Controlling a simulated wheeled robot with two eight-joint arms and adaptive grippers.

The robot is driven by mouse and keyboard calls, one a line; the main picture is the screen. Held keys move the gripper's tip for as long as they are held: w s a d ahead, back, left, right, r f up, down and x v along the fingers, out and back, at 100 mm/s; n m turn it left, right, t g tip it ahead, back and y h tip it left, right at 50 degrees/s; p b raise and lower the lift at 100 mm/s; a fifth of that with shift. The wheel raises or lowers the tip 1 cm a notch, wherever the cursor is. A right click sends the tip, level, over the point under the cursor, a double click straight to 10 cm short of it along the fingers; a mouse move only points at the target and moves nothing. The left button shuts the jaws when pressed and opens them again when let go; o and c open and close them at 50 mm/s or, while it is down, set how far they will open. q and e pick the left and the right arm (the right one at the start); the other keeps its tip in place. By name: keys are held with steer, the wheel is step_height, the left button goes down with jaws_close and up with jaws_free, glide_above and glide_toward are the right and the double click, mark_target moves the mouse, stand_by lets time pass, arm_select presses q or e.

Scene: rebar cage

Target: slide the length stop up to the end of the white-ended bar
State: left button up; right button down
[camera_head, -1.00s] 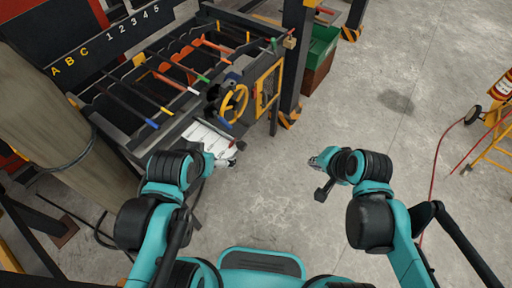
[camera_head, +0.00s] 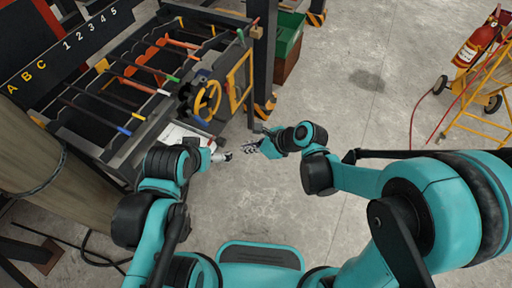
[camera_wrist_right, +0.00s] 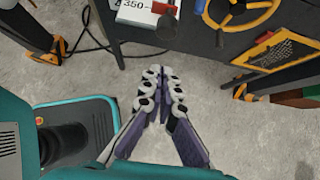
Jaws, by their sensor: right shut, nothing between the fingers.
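A white plate (camera_head: 175,131) lies at the bench's near edge, partly behind my left arm. In the right wrist view a white block marked 350 (camera_wrist_right: 134,8) has a red knob (camera_wrist_right: 164,8) beside it; I cannot tell if this is the length stop. My right gripper (camera_head: 252,147) is shut and empty, clear of the bench; its fingers (camera_wrist_right: 162,92) meet over floor. My left gripper (camera_head: 222,156) is too small to read.
A yellow handwheel (camera_head: 208,101) and a yellow-framed panel (camera_head: 240,82) stand at the bench's right end, beside a dark post. A green bin (camera_head: 288,35) is behind it. A fire extinguisher (camera_head: 475,45) stands far right.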

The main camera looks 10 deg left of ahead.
mark_target(224, 143)
steer(key=w+a+f+b, duration=0.1)
steer(key=w+a+f, duration=0.1)
steer(key=a, duration=0.3)
steer(key=shift+a, duration=0.35)
steer(key=shift+w+a+b, duration=0.3)
steer(key=shift+w+a, duration=0.05)
steer(key=shift+a, duration=0.5)
steer(key=shift+d, duration=0.15)
